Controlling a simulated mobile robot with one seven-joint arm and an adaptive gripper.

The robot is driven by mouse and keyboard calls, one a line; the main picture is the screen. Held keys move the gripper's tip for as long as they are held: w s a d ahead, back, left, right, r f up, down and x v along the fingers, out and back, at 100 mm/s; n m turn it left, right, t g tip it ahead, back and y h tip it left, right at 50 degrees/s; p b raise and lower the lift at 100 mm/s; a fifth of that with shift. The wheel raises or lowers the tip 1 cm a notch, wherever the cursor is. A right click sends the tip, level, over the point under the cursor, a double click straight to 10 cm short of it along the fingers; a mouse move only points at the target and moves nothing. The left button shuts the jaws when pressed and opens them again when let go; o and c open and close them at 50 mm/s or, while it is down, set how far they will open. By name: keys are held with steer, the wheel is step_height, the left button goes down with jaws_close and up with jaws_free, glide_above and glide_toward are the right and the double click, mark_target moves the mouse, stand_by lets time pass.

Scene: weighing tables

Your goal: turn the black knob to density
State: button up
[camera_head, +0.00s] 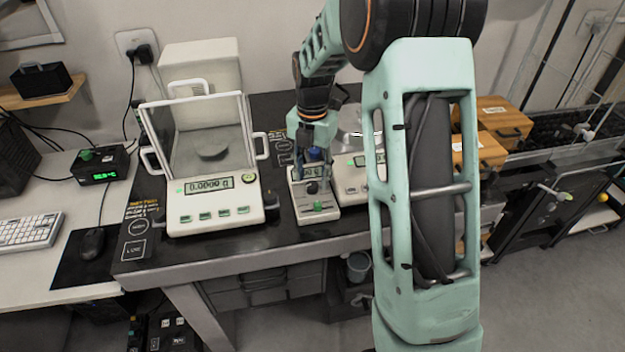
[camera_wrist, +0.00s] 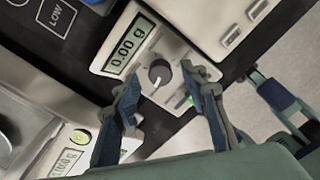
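The black knob (camera_wrist: 160,73) is round and dark, with a pale pointer mark. It sits below the display (camera_wrist: 128,48), reading 0.00 g, on a small white scale (camera_wrist: 105,68). In the head view the small scale (camera_head: 322,216) stands on the dark table between two larger balances, and its knob (camera_head: 313,188) is just below my gripper (camera_head: 311,168). In the wrist view my gripper (camera_wrist: 160,77) is open, with one fingertip on either side of the knob and visible gaps. Contact cannot be told. No density label is legible.
A large balance with a glass draft shield (camera_head: 215,205) stands to the left. Another balance (camera_head: 350,185) stands close on the right, partly behind my arm. A green button (camera_head: 319,206) is on the small scale's front. The dark table's front edge (camera_head: 240,250) is near.

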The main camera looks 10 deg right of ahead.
steer(key=shift+f, duration=0.9)
steer(key=shift+c, duration=0.3)
jaws_close()
steer(key=shift+m, duration=0.3)
